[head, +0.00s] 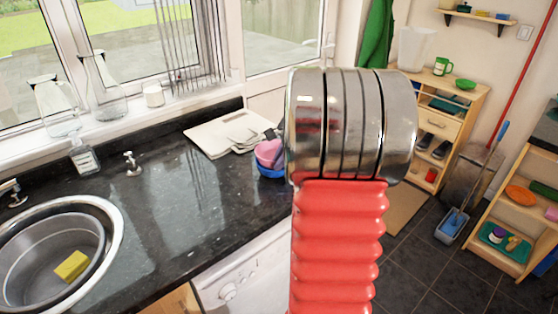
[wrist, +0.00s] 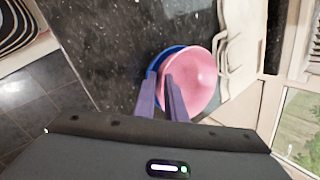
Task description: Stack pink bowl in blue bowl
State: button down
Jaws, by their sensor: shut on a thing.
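The pink bowl (wrist: 196,77) is in my gripper (wrist: 161,90), whose two purple fingers are shut on its near-left side in the wrist view. The blue bowl (wrist: 152,71) shows as a rim along the left of the pink bowl, which covers most of it. In the head view the pink bowl (head: 268,152) is tilted and sits over or in the blue bowl (head: 268,172) on the dark granite counter. I cannot tell whether the pink bowl rests on the blue one. My arm hides the right side of both bowls in the head view.
White boards (head: 228,132) lie on the counter just behind the bowls. A steel sink (head: 112,232) with a grey basin and yellow sponge is at the left. The granite (head: 180,215) between sink and bowls is clear. A wooden shelf unit (head: 458,110) stands at the right.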

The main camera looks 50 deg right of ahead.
jog(key=shift+f, duration=0.2)
jog(key=c, duration=1.8)
grip_release()
jog(key=shift+r, duration=0.1)
jog(key=shift+r, duration=0.25)
jog(key=v, duration=1.2)
jog(key=shift+r, duration=0.15)
